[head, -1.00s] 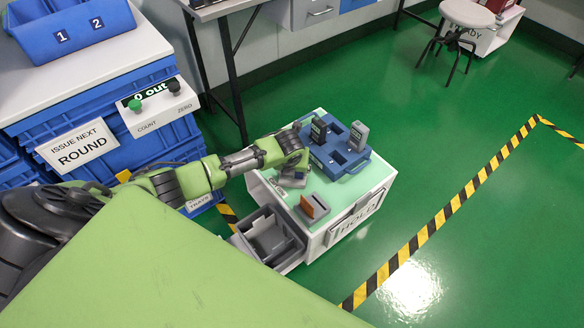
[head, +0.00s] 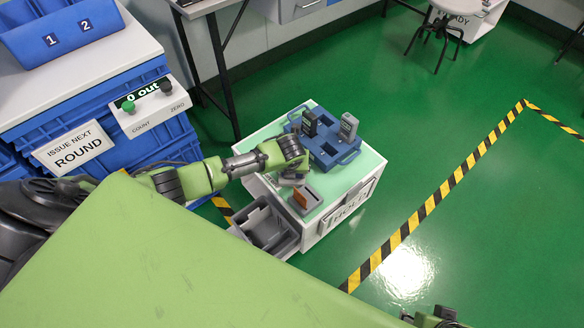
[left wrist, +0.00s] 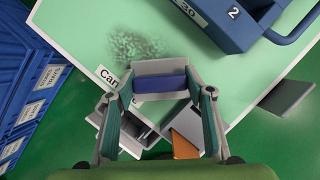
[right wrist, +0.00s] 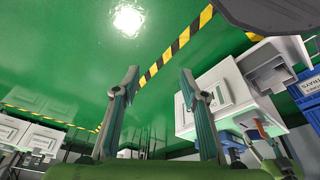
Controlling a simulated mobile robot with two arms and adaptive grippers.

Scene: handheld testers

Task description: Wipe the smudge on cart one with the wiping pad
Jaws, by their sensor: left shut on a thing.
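Cart one has a pale green top (head: 355,178). A dark speckled smudge (left wrist: 135,45) lies on it in the left wrist view, near a partly hidden "Car" label (left wrist: 108,76). My left gripper (head: 293,180) is over the cart's left part. It is shut on the wiping pad, a grey block with a blue lower band (left wrist: 160,82), just beside the smudge. Whether the pad touches the top I cannot tell. In the head view my arm hides the smudge. My right gripper (right wrist: 160,78) is open and empty, away from the cart.
A blue tray (head: 345,157) with two upright testers stands at the cart's back. A grey holder with an orange piece (head: 305,199) and a grey bin (head: 270,232) are at the front. Green floor is free to the right.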

